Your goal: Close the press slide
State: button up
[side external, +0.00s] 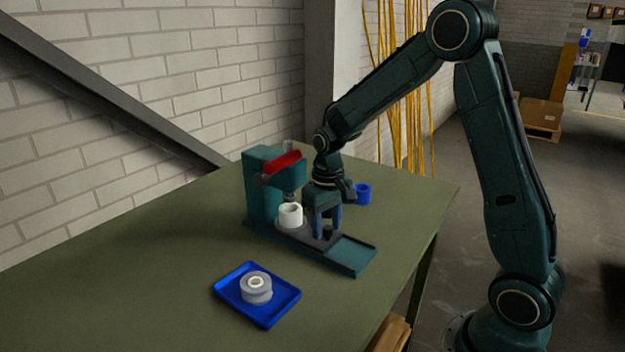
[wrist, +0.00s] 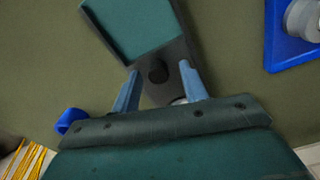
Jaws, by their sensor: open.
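The press (side external: 262,190) is a green frame with a red handle (side external: 282,162), standing on the table. Its slide (side external: 318,240) is a dark grey plate on a long green base (side external: 350,256); the slide's near part sticks out from under the press head. A white cylinder (side external: 290,214) sits at the slide's press end, close to the head. My gripper (side external: 328,230) points down over the slide. In the wrist view, my gripper (wrist: 160,72) is open, with a dark round knob (wrist: 157,71) between its blue fingertips. I cannot tell whether they touch it.
A blue tray (side external: 223,287) holding grey and white rings (side external: 256,289) lies towards the front of the table. A blue cup (side external: 363,194) stands behind my gripper. The green table (side external: 130,280) is clear at the left; its right edge is near the base.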

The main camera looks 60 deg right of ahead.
jog(key=shift+s, duration=0.15)
jog(key=shift+s, duration=0.9)
jog(key=s, duration=0.3)
jog(key=shift+s, duration=0.35)
notch_tip(320, 180, up, 14)
jog(key=s+a+r+n+t, duration=0.1)
jog(key=s+a, duration=0.3)
jog(key=s, duration=0.4)
jog(key=s+a+r+n+t, duration=0.2)
jog(key=s+a+t, duration=0.2)
jog(key=s, duration=0.3)
jog(key=shift+s+t, duration=0.3)
jog(key=shift+s, duration=0.05)
dwell(1.6)
